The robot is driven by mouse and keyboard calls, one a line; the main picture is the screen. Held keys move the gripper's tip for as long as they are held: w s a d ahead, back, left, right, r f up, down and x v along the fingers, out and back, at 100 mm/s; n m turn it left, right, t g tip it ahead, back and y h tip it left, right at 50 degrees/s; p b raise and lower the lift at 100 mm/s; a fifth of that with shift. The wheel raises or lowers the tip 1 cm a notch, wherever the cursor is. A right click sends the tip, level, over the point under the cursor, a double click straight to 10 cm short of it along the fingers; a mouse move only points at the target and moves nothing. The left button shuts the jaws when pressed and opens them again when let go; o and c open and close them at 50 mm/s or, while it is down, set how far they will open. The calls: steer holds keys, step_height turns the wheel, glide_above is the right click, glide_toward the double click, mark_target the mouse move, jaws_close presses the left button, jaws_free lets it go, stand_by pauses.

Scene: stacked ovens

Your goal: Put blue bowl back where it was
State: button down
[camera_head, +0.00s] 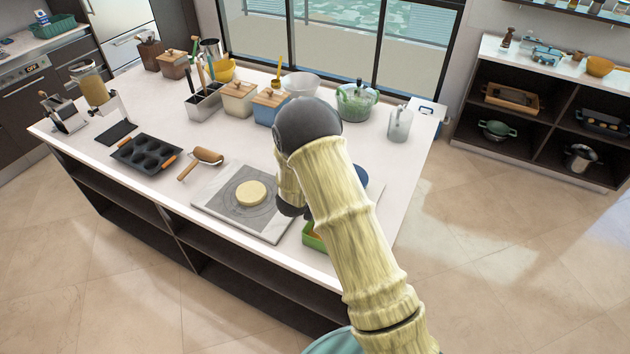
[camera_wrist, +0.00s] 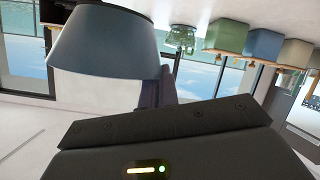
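The blue bowl (camera_wrist: 105,45) shows large at the upper left of the wrist view, which is upside down. Its wide rim faces my gripper and its narrower base points toward the white counter. In the head view a small blue part of it (camera_head: 362,178) shows just right of my arm; the rest is hidden. My gripper (camera_wrist: 168,90) is at the right end of the bowl's rim in the wrist view, very close to it or touching. Its fingertips are largely hidden, so I cannot tell whether it grips the rim. In the head view my arm hides the gripper.
A green tray (camera_head: 313,237) is partly behind my arm at the counter's front edge. A marble board (camera_head: 222,200) with dough lies to the left. Canisters (camera_head: 238,98), a green glass pot (camera_head: 356,101) and a clear jar (camera_head: 399,124) stand behind.

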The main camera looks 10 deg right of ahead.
steer(key=shift+s+d+f+n+t+y+b, duration=0.3)
steer(key=shift+d+f+n+t+y+b, duration=0.3)
steer(key=shift+n+y, duration=0.2)
steer(key=s+f+n+t+y+b, duration=0.1)
steer(key=s+f+n+y+b, duration=0.2)
steer(key=s+f+n+y, duration=0.2)
steer(key=s+y, duration=0.1)
steer(key=s, duration=0.1)
steer(key=shift+s+a+n, duration=0.15)
steer(key=shift+s+n, duration=0.15)
steer(key=shift+f, duration=0.1)
